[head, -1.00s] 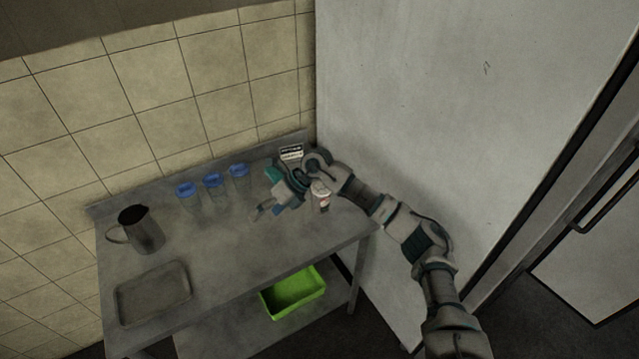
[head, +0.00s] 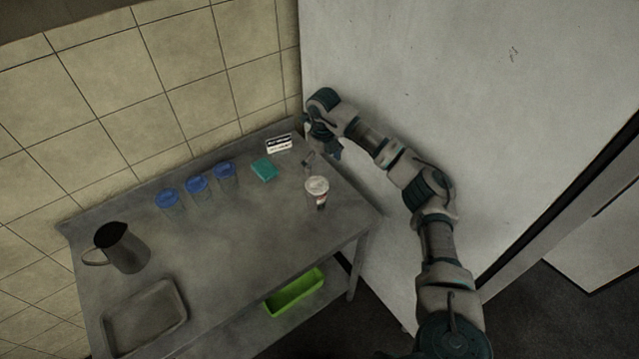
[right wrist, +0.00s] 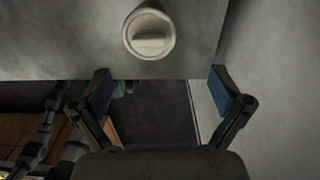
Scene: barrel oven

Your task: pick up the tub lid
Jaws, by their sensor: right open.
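The tub lid (head: 317,184) is pale and round and sits on top of a small tub (head: 321,201) with a printed side, upright on the metal table. In the right wrist view the lid (right wrist: 150,36) shows from above with a raised grip bar across it, beyond the fingertips. My right gripper (head: 321,158) is just behind the tub in the head view, apart from it. In the right wrist view this gripper (right wrist: 160,82) has its fingers wide apart with nothing between them. My left gripper is not in view.
A teal block (head: 264,170), a small sign (head: 278,144) and three blue-lidded containers (head: 197,187) stand along the table's back. A jug (head: 124,252) and a tray (head: 146,318) are at the left. A green bin (head: 294,293) is below. A pale wall panel (head: 420,70) rises behind my arm.

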